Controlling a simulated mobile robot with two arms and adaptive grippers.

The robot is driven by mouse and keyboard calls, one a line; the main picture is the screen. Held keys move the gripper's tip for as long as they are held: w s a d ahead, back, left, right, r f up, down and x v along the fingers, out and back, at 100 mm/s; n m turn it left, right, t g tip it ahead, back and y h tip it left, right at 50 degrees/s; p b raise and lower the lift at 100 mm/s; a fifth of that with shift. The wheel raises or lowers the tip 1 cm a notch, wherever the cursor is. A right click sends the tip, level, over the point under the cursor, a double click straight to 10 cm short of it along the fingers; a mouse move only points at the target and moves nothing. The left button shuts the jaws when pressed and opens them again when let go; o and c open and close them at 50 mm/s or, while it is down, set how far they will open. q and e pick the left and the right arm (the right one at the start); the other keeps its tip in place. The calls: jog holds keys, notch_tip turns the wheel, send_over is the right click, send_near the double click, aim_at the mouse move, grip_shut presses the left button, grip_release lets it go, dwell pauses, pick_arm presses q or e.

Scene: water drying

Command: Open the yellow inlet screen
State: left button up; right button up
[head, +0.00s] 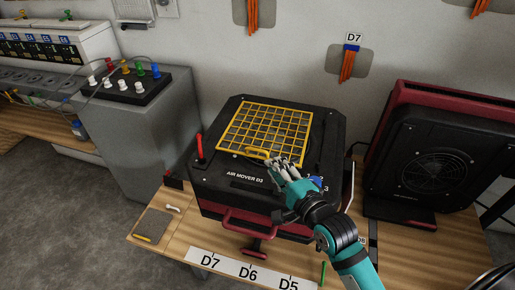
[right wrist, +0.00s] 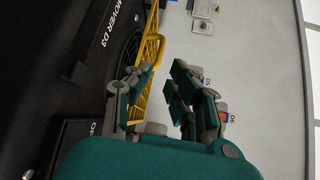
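The yellow inlet screen (head: 265,132) is a square grid on top of the black air mover labelled D3 (head: 213,176). The yellow screen (right wrist: 152,48) shows edge-on there, close to the left fingers; contact is unclear. A dark round fan inlet (right wrist: 132,45) shows beside it. My left gripper is not in view.
A red lever (head: 200,148) stands at the mover's left corner. A red and black blower (head: 430,155) is to the right. A grey cabinet (head: 150,140) is at the left. A D7-D6-D5 label strip (head: 245,270) lies along the bench front.

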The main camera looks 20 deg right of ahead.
aim_at(258, 150)
jog(key=x, duration=0.9)
jog(key=shift+w, duration=0.35)
jog(key=shift+c, duration=0.3)
grip_shut()
jog(key=shift+f, duration=0.1)
